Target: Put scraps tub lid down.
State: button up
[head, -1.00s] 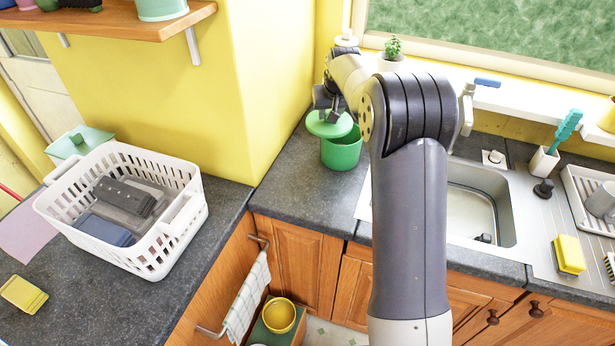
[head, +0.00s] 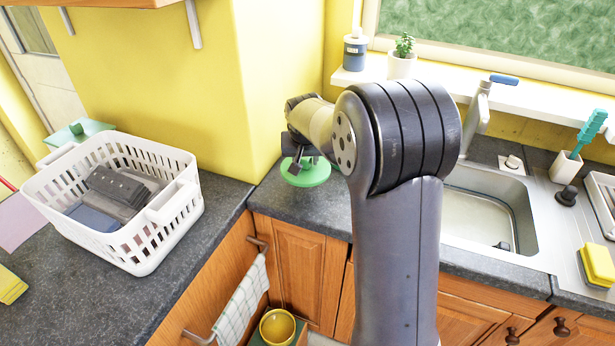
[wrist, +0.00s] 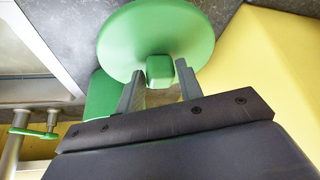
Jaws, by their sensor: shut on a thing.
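The scraps tub lid is a round green disc (head: 306,172) with a knob, in the head view over the counter corner left of my arm. In the wrist view the lid (wrist: 157,30) faces me with its square knob (wrist: 159,71) between the two fingers. My gripper (head: 300,162) is shut on the knob; its fingers also show in the wrist view (wrist: 160,88). I cannot tell whether the lid touches the counter. The green tub (wrist: 100,95) shows partly beside the lid in the wrist view; my arm hides it in the head view.
The dark counter (head: 230,225) is bare between the lid and the white basket (head: 140,245), which holds dark items. A yellow wall rises close behind the lid. The sink (head: 485,225) is to the right. A plant pot (head: 402,65) and a dark jar (head: 355,52) stand on the sill.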

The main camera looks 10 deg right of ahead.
aim_at(306, 171)
jog(key=shift+f, duration=2.9)
jog(key=shift+f, duration=0.2)
jog(key=o, duration=1)
jog(key=shift+r, duration=0.15)
jog(key=shift+r, duration=0.2)
jog(key=v, duration=1.1)
jog(key=shift+s+r+b, duration=0.25)
jog(key=shift+r+b, duration=0.05)
